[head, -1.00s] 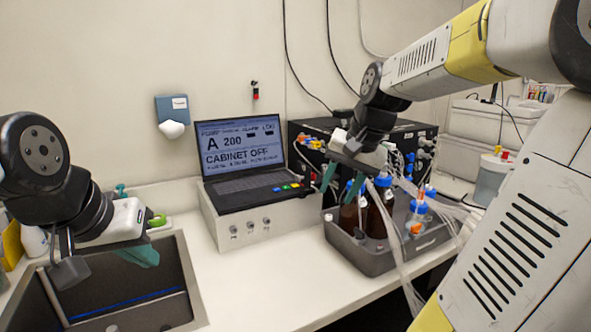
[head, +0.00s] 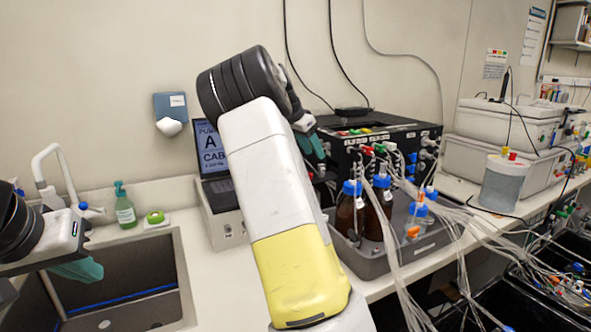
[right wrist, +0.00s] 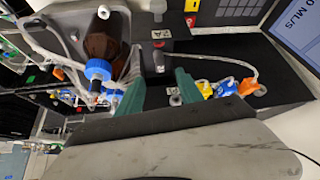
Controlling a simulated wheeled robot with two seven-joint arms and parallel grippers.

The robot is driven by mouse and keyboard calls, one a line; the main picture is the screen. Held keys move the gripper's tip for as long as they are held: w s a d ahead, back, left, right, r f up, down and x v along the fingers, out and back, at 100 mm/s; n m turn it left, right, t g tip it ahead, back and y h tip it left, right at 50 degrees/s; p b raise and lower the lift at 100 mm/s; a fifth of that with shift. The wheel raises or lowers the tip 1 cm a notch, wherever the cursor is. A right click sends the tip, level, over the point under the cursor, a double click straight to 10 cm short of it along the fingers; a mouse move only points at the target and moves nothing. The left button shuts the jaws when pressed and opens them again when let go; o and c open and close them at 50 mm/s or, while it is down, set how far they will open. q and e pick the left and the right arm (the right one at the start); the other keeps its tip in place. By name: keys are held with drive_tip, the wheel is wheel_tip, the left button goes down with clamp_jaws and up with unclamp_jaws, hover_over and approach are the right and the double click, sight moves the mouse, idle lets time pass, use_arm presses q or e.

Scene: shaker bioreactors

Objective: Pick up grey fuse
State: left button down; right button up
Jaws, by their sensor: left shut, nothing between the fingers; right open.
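In the right wrist view, a small grey cylindrical piece (right wrist: 159,61) stands at the black cabinet, just ahead of the gap between my right fingers; it looks like the grey fuse, but I cannot be sure. My right gripper (right wrist: 157,84) is open, with green fingertips apart and nothing clearly held. Another grey round part (right wrist: 175,99) shows beside its right finger. In the head view my right gripper (head: 312,148) is partly hidden behind my forearm, at the left front of the black cabinet (head: 392,133). My left gripper (head: 80,270) is shut and empty over the sink.
Yellow (right wrist: 206,90), blue (right wrist: 228,87) and orange (right wrist: 249,87) connectors sit beside my right finger. A grey tray (head: 368,268) holds brown bottles with blue caps and tubes. The laptop (head: 209,150) is half hidden by my arm. The sink (head: 182,262) is at left.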

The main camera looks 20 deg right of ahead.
sight(321, 165)
drive_tip(key=x, duration=0.6)
drive_tip(key=shift+w, duration=0.1)
clamp_jaws()
